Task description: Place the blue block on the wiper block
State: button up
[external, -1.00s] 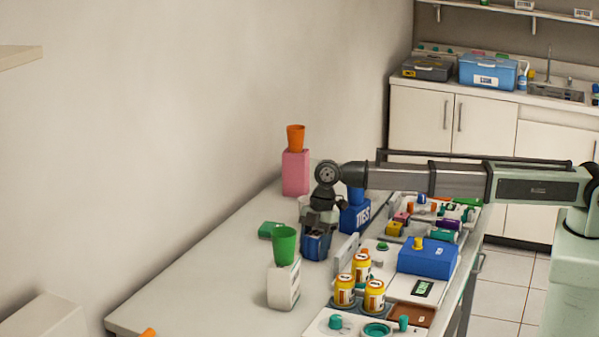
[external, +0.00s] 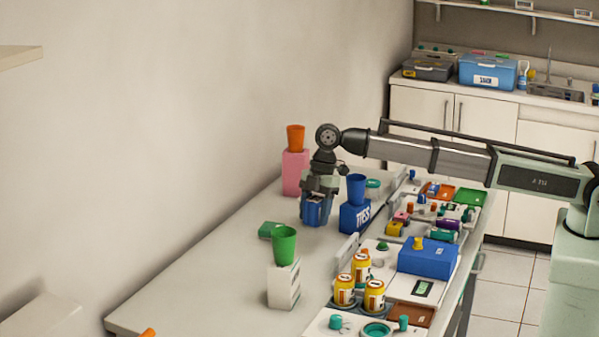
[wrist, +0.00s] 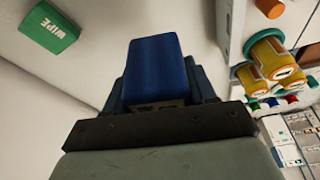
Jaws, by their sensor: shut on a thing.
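My gripper (external: 319,208) is shut on the blue block (external: 313,213), which hangs between the fingers, apparently above the table. In the wrist view the blue block (wrist: 155,68) fills the middle, between the dark fingers. The wiper block (external: 269,229) is a small flat green block lying on the white table, to the left of and nearer than my gripper. In the wrist view the wiper block (wrist: 50,27) shows at the upper left, with the letters WIPE on top and nothing on it.
A white box (external: 283,286) with a green cup (external: 284,245) stands near the wiper block. A blue tissue box (external: 355,216) with a blue cup (external: 356,189) stands right of my gripper. A pink box (external: 295,172) with an orange cup (external: 296,138) is behind. The table's left front is mostly clear.

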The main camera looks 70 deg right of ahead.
jog(key=w+d+r, duration=0.2)
jog(key=w+d, duration=0.3)
jog(key=w, duration=0.3)
jog(key=r, duration=0.2)
send_over(269, 229)
jog(key=d, duration=0.1)
jog(key=shift+d+f+n+g, duration=0.15)
jog(key=shift+f+n, duration=0.4)
jog(key=shift+f, duration=2.05)
jog(key=shift+d+f+n+g, duration=0.15)
jog(key=shift+f+n, duration=0.4)
jog(key=shift+f, duration=2)
jog(key=shift+a, duration=0.1)
jog(key=o, duration=1.1)
jog(key=shift+f, duration=0.15)
